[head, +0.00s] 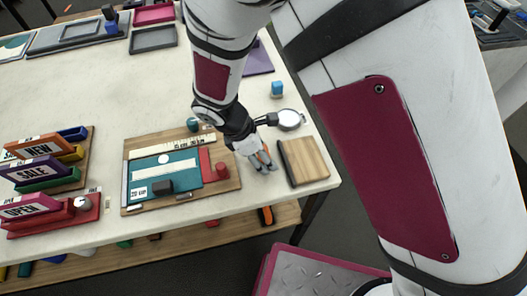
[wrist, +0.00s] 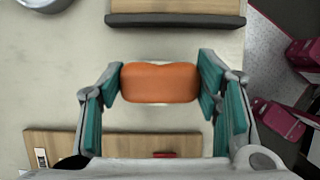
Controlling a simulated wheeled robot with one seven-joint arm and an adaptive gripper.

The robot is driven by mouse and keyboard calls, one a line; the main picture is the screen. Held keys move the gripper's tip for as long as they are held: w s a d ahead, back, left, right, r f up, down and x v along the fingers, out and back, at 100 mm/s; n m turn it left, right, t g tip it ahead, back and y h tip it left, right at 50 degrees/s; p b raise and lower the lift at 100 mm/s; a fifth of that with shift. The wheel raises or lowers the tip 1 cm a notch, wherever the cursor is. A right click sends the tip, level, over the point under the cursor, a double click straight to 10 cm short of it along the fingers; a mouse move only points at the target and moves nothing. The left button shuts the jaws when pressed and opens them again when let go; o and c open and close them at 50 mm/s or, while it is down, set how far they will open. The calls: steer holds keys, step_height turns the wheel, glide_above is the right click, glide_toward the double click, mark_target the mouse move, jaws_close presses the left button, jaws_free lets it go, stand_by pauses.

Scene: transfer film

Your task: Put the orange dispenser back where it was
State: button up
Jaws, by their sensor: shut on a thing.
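The orange dispenser (wrist: 160,83) is between the teal-padded fingers of my gripper (wrist: 160,88) in the wrist view. My gripper is shut on it, with pads at its left and right ends. In the head view my gripper (head: 263,162) is over the table, between the wooden work board and a wooden block with a dark edge; only a little of the orange shows there. I cannot tell whether the dispenser touches the table top.
The work board (head: 130,175) with a teal mat (head: 180,165) and red cylinder (head: 222,170) lies left of my gripper. The wooden block (head: 308,160) is close on the right. Sign holders (head: 40,175) fill the left.

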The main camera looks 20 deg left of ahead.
steer(key=o, duration=1.2)
steer(key=shift+f, duration=0.1)
steer(key=b+v, duration=0.1)
steer(key=v, duration=1.1)
steer(key=w+d+r+m+y, duration=0.1)
steer(key=w+d+r+m, duration=0.3)
steer(key=d+r, duration=0.3)
steer(key=d+r+m+y, duration=0.2)
steer(key=d+r+m, duration=0.55)
steer(key=d, duration=0.35)
steer(key=s+d+r+m+t, duration=0.1)
steer(key=s+d+r+m, duration=0.1)
steer(key=s+d+m, duration=0.1)
steer(key=s+d+r+m+t, duration=0.1)
steer(key=s+d+r+m, duration=0.2)
steer(key=d+m, duration=0.2)
steer(key=s+d+r+m+t+y, duration=0.1)
steer(key=s+d+r+m, duration=0.1)
steer(key=d+m, duration=0.3)
steer(key=s+d, duration=0.1)
steer(key=d, duration=0.2)
steer(key=shift+s+d, duration=0.3)
steer(key=shift+s, duration=0.1)
steer(key=shift+r, duration=0.2)
